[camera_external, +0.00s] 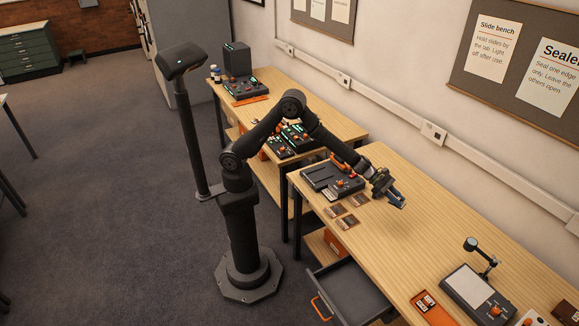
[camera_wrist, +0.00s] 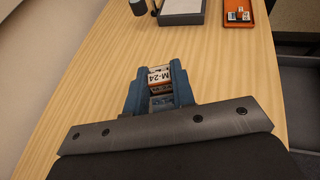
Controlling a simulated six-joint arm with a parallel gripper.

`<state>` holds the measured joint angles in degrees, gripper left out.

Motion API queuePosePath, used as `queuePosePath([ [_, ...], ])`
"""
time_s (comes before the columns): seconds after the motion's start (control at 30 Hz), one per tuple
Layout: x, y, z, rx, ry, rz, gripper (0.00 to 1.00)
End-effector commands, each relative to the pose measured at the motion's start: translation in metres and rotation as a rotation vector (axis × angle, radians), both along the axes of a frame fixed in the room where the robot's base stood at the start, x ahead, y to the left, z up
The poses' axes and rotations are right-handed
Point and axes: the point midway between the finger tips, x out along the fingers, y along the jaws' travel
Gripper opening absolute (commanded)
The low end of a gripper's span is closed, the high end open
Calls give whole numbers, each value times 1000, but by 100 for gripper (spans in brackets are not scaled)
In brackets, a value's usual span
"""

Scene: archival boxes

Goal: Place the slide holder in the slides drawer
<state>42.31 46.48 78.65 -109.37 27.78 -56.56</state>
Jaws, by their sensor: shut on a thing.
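My gripper (camera_external: 398,201) is over the long wooden bench, past the black sealer-like machine. In the wrist view its blue fingers (camera_wrist: 158,88) are shut on a small slide holder with a white label reading M-24 (camera_wrist: 160,76). The holder's lower part is hidden between the fingers, and it is too small to make out in the external view. An open grey drawer (camera_external: 347,292) with an orange handle sticks out below the bench's front edge. Its visible floor looks bare. In the wrist view part of it shows at the right edge (camera_wrist: 301,92).
The black machine (camera_external: 332,179) stands on the bench with several small brown packets (camera_external: 347,222) before it. An orange tray (camera_external: 422,306) with small labelled pieces and a light panel (camera_external: 468,285) with a lamp stand further along. The bench middle (camera_external: 430,235) is clear.

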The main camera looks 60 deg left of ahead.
Motion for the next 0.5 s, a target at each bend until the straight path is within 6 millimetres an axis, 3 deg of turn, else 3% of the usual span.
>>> queuePosePath([
  [0.03, -26, -21, 0, 0, 1, -32, 1],
  [0.2, -102, -74, -3, -1, 0, -118, 1],
  [0.4, -190, -120, -6, 0, 1, -209, 1],
  [0.5, -223, -133, -7, 0, 0, -241, 1],
])
